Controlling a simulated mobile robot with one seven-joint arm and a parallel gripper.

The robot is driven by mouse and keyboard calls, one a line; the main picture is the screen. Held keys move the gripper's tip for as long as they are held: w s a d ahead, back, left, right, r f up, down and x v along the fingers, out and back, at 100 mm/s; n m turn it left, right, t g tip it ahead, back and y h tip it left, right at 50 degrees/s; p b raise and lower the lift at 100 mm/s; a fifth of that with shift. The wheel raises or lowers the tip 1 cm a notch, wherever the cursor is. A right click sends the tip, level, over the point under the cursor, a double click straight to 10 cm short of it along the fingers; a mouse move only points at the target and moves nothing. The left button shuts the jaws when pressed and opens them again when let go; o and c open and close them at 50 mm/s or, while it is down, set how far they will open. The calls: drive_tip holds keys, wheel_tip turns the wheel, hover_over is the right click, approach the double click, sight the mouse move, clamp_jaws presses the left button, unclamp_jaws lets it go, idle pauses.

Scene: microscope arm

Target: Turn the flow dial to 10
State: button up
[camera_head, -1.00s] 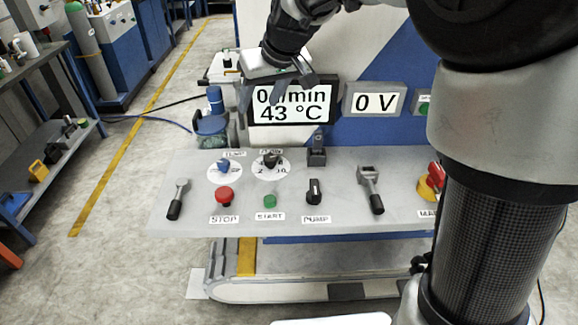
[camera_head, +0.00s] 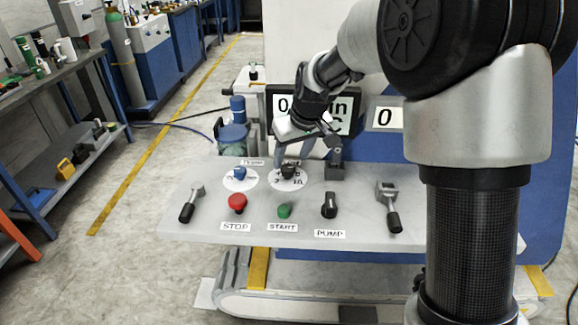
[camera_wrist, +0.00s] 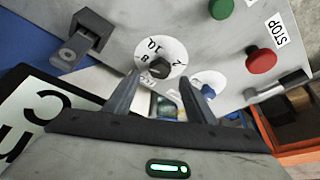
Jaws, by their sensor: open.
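The flow dial is a black knob (camera_head: 288,172) on a white disc with black numbers, on the grey sloped panel (camera_head: 225,222). In the wrist view the knob (camera_wrist: 159,68) sits on its disc, with 8 and 10 readable on the disc's left side. Which number the knob points to is not clear. My gripper (camera_head: 296,156) is above the dial, fingers pointing down at it. In the wrist view the open fingers (camera_wrist: 161,82) are spread to either side of the knob's line, with the knob just beyond the tips. I see no contact.
A blue knob (camera_head: 239,173) on its own white disc is left of the flow dial. A black lever block (camera_head: 335,168) stands close on the right. The red STOP (camera_head: 237,203), green START (camera_head: 284,211) and PUMP switch (camera_head: 329,205) are in front. A display (camera_head: 343,110) stands behind.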

sight(287, 168)
drive_tip(key=shift+x, duration=2.15)
drive_tip(key=shift+c, duration=0.4)
drive_tip(key=c, duration=1)
drive_tip(key=shift+o, duration=0.2)
drive_tip(key=shift+r+m, duration=0.1)
drive_tip(key=shift+m, duration=0.2)
drive_tip(key=m, duration=0.1)
drive_tip(key=m+h+p, duration=0.1)
drive_tip(key=m, duration=0.1)
drive_tip(key=shift+a+t+h, duration=0.25)
drive_tip(key=shift+t+h, duration=0.05)
drive_tip(key=shift+m+h+p, duration=0.45)
drive_tip(key=shift+m+h, duration=0.05)
drive_tip(key=shift+m, duration=0.9)
drive_tip(key=shift+m+h+p, duration=0.4)
drive_tip(key=shift+m+h, duration=0.1)
drive_tip(key=shift+m, duration=0.9)
drive_tip(key=shift+a, duration=0.1)
